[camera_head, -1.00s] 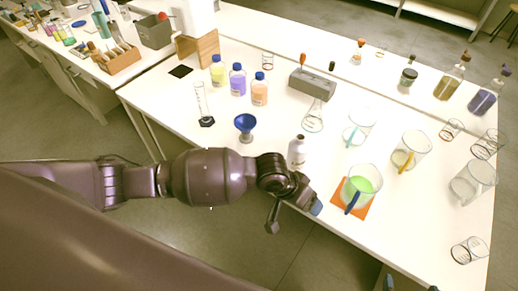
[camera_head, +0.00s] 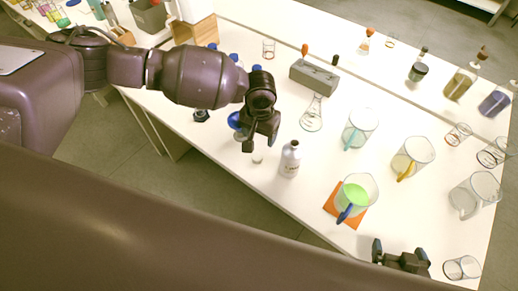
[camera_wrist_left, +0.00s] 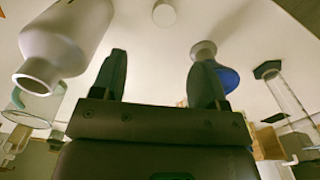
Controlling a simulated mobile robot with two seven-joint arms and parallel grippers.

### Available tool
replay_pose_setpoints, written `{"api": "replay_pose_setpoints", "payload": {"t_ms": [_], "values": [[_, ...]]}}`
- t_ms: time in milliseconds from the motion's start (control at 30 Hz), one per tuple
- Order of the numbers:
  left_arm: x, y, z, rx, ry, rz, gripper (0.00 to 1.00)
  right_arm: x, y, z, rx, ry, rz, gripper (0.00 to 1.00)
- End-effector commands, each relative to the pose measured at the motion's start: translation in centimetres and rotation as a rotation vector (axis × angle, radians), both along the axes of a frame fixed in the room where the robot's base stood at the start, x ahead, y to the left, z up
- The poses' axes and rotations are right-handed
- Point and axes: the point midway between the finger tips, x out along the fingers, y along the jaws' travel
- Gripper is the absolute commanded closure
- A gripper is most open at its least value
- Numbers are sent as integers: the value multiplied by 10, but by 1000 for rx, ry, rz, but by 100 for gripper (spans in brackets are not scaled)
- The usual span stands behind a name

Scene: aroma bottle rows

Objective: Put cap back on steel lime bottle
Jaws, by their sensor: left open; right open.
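The steel lime bottle (camera_head: 290,160) stands upright on the bench near its front edge, just right of my left gripper. In the left wrist view, the bottle (camera_wrist_left: 62,40) shows an open, uncapped mouth. A small pale round cap (camera_head: 257,157) lies on the bench left of the bottle; it also shows in the left wrist view (camera_wrist_left: 164,13), ahead of the fingers. My left gripper (camera_head: 260,143) points down beside the cap, open and empty, its fingers (camera_wrist_left: 160,65) apart. My right gripper (camera_head: 400,258) is open at the bench's front right edge.
A flask (camera_head: 312,115) and a grey box (camera_head: 314,76) are behind. A beaker of green liquid (camera_head: 357,193) stands on an orange mat (camera_head: 332,205) to the right. The bench front between bottle and mat is clear.

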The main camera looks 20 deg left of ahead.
Motion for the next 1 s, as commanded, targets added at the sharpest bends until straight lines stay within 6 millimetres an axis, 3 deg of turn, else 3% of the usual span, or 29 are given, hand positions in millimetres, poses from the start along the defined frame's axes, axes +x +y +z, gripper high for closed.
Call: {"api": "replay_pose_setpoints", "payload": {"t_ms": [400,800,1000], "values": [[-1,0,-2,0,1,0,33,7,0,7,-6,-18,8,0],[-1,0,-51,-1,1,-1,33,-2,-2,-5,-6,2,4,0],[-1,1,-56,0,0,-1,33,-2,-2,-7,-5,4,4,0]]}}
